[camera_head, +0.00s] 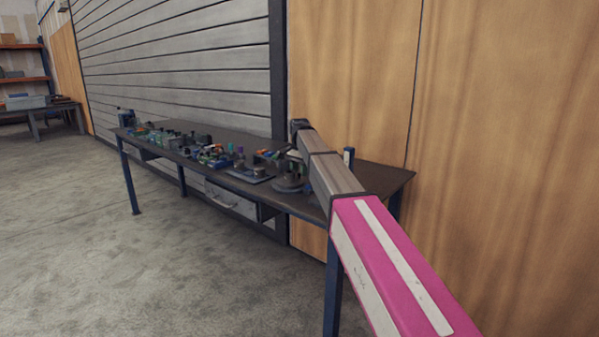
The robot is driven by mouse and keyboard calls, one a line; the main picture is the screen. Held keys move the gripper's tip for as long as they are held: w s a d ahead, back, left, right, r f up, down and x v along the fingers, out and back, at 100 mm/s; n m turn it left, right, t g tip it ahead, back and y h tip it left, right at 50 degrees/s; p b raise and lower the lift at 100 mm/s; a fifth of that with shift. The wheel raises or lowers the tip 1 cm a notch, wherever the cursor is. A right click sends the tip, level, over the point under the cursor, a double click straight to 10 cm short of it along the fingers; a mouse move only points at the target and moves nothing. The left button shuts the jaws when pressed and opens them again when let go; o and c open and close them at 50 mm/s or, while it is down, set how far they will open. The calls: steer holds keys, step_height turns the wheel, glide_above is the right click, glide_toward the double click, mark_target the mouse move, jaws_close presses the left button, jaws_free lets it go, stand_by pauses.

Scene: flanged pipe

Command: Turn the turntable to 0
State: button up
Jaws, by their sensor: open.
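A dark, round, low piece (289,184) sits on the workbench (385,178), just left of my arm; it looks like the turntable. It is small and partly crowded by other parts, so its angle and any marks on it cannot be read. My arm reaches from the lower right over the bench, with a pink and white link near me and a grey link beyond. The arm's dark far joint shows above the back of the bench. I cannot pick out my gripper or its fingers there. Whether anything touches the turntable cannot be seen.
Several small coloured parts and fixtures crowd the bench's left and middle. A grey drawer (232,199) hangs below the bench. Wooden panels and a slatted shutter (180,60) close off the back. The floor at left is clear.

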steer(key=shift+f, duration=0.15)
steer(key=shift+c, duration=0.2)
jaws_close()
steer(key=shift+w+a+n, duration=0.2)
steer(key=shift+a+n, duration=0.05)
steer(key=shift+n, duration=0.5)
steer(key=shift+w+a+n, duration=0.2)
steer(key=shift+n, duration=0.55)
steer(key=shift+o, duration=0.2)
jaws_free()
